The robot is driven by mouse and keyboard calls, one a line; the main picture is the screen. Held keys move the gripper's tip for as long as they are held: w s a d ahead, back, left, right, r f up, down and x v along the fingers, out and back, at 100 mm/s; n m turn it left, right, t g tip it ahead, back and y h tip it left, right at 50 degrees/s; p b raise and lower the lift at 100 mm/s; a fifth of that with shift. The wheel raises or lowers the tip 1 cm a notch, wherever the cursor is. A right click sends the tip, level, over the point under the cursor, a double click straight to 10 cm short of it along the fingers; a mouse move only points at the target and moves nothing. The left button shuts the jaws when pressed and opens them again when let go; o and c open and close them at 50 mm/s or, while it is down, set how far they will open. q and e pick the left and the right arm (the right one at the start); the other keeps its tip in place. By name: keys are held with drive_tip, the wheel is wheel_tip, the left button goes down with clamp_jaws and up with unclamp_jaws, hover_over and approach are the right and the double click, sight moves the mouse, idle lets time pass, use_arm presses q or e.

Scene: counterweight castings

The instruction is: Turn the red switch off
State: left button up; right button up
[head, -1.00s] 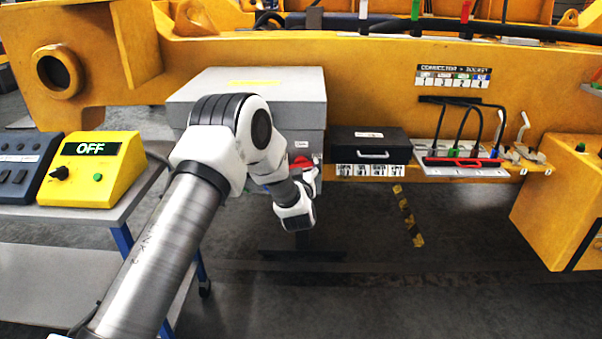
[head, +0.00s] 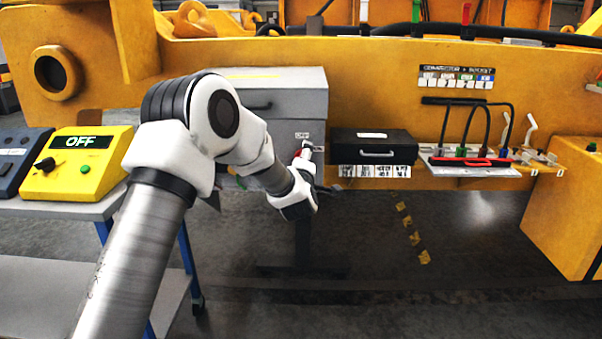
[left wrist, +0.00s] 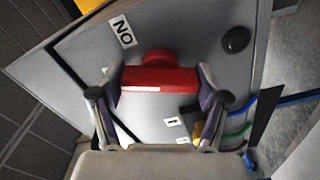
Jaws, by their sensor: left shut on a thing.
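The red switch (left wrist: 158,80) is a red bar handle with a white mark on a round red hub, on the front of a grey box (head: 313,105). A tilted ON label (left wrist: 123,31) is at the hub's upper left in the left wrist view. My left gripper (left wrist: 160,88) is shut on the red handle, one finger at each end of the bar. In the head view my left gripper (head: 304,153) is at the box front and hides most of the switch; only a little red shows. My right gripper is not in view.
A black round knob (left wrist: 236,40) and coloured cables (left wrist: 243,130) are beside the switch. A black case (head: 372,147) is right of the box. A yellow console (head: 78,165) reading OFF stands on a cart at left. The floor below is clear.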

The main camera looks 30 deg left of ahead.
use_arm(q)
drive_tip(key=n+b, duration=0.2)
drive_tip(key=shift+f+n+b, duration=0.2)
drive_tip(key=shift+n+b, duration=0.1)
drive_tip(key=shift+b, duration=0.05)
drive_tip(key=shift+r+n+b, duration=0.25)
drive_tip(key=shift+n+b, duration=0.75)
drive_tip(key=shift+b, duration=0.05)
drive_tip(key=o, duration=1.2)
drive_tip(key=shift+w, duration=0.1)
drive_tip(key=shift+c, duration=0.2)
drive_tip(key=shift+f, duration=0.1)
drive_tip(key=v, duration=1.2)
